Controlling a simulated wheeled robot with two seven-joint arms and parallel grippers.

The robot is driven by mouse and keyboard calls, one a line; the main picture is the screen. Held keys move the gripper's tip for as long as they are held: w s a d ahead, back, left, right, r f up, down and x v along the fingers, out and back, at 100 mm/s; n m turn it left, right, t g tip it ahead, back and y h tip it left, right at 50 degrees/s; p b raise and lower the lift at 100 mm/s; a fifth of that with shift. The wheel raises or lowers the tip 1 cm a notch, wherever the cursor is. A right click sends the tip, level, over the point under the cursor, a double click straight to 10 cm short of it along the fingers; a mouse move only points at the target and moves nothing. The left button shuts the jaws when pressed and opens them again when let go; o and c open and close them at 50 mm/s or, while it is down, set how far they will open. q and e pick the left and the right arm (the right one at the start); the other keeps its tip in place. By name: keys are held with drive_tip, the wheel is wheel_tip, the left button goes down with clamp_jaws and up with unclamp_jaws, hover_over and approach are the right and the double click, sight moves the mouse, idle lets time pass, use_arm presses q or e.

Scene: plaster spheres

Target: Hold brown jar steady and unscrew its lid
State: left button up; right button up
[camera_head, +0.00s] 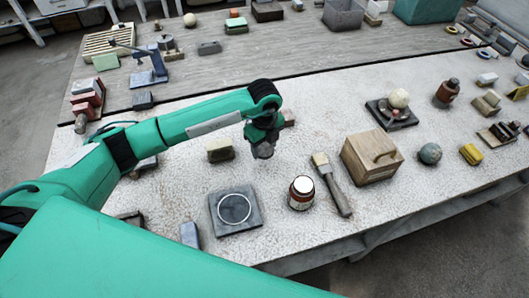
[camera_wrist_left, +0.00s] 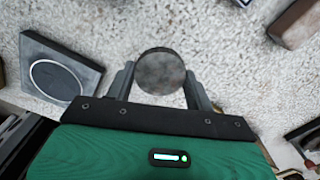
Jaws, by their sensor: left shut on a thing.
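The brown jar (camera_head: 301,193) stands upright on the pale table with a pale band round its side. Its top shows as a white disc, and I cannot tell whether that is a lid or an open mouth. My left gripper (camera_head: 264,148) is above the table, behind and left of the jar, and apart from it. In the left wrist view its fingers (camera_wrist_left: 160,80) are shut on a dark grey round piece (camera_wrist_left: 160,70). I cannot tell whether this piece is the jar's lid. My right gripper is not in view.
A dark square pad (camera_head: 250,222) with a pale ring lies left of the jar. A brush (camera_head: 332,184) and a wooden box (camera_head: 372,158) are to its right. Another brown bottle (camera_head: 447,92) stands at the right. The table's front edge is close.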

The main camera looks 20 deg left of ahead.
sight(264, 162)
use_arm(q)
wheel_tip(264, 162, down, 4)
drive_tip(key=shift+f+p, duration=0.25)
drive_tip(key=shift+p, duration=0.25)
drive_tip(key=shift+f, duration=0.4)
drive_tip(key=shift+f, duration=0.1)
drive_tip(key=shift+f, duration=0.15)
drive_tip(key=o, duration=1.1)
